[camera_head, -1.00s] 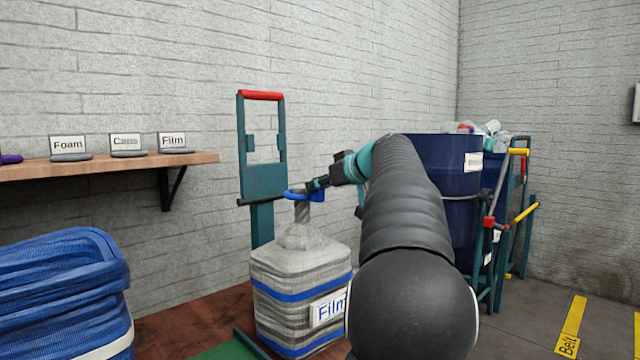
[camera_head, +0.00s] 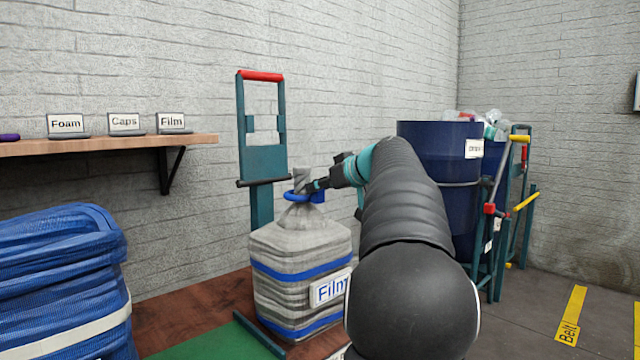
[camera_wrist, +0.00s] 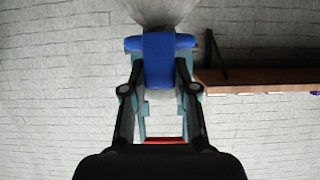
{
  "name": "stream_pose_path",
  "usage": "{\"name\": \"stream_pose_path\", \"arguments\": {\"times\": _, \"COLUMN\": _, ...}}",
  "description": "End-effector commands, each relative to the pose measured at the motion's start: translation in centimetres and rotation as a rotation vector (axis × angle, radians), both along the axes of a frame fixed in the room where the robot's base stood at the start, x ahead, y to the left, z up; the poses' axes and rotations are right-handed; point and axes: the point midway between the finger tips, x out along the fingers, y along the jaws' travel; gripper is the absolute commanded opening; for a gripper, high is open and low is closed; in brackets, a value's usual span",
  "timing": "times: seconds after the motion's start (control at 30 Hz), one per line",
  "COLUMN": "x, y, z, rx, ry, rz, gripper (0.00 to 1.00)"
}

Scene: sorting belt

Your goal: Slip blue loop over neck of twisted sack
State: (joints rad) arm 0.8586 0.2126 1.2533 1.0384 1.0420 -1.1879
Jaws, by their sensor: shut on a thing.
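The grey sack (camera_head: 285,262) stands upright with blue bands and a Film label (camera_head: 329,288). Its twisted neck (camera_head: 302,176) sticks up through and above the blue loop (camera_head: 291,196). The loop sits around the neck, above the sack's shoulders. My gripper (camera_head: 315,187) reaches in from the right and is shut on the loop's blue tab. The wrist view shows this tab (camera_wrist: 158,58) between my fingers, with the pale sack (camera_wrist: 158,12) beyond it. The loop's far side is hidden in the wrist view.
A teal frame with a red handle (camera_head: 261,76) stands behind the sack. A wooden shelf (camera_head: 120,145) with labelled signs is on the left wall. Blue folded sacks (camera_head: 60,285) lie at the lower left. A dark blue bin (camera_head: 430,148) stands behind my arm at the right.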

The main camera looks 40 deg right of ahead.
Motion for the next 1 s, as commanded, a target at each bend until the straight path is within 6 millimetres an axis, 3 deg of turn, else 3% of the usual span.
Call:
{"name": "stream_pose_path", "arguments": {"times": 0.4, "x": 0.0, "y": 0.0, "z": -0.2, "rx": -0.001, "ry": -0.001, "rz": 0.000, "gripper": 0.04}}
{"name": "stream_pose_path", "arguments": {"times": 0.43, "x": 0.0, "y": 0.0, "z": -0.2, "rx": -0.001, "ry": -0.001, "rz": 0.000, "gripper": 0.33}}
{"name": "stream_pose_path", "arguments": {"times": 0.53, "x": 0.0, "y": 0.0, "z": -0.2, "rx": 0.000, "ry": -0.001, "rz": 0.000, "gripper": 0.57}}
{"name": "stream_pose_path", "arguments": {"times": 0.87, "x": -0.1, "y": 0.0, "z": -0.2, "rx": 0.000, "ry": 0.000, "rz": -0.001, "gripper": 0.57}}
{"name": "stream_pose_path", "arguments": {"times": 1.0, "x": -1.2, "y": -0.2, "z": 0.3, "rx": -0.002, "ry": -0.002, "rz": -0.001, "gripper": 0.57}}
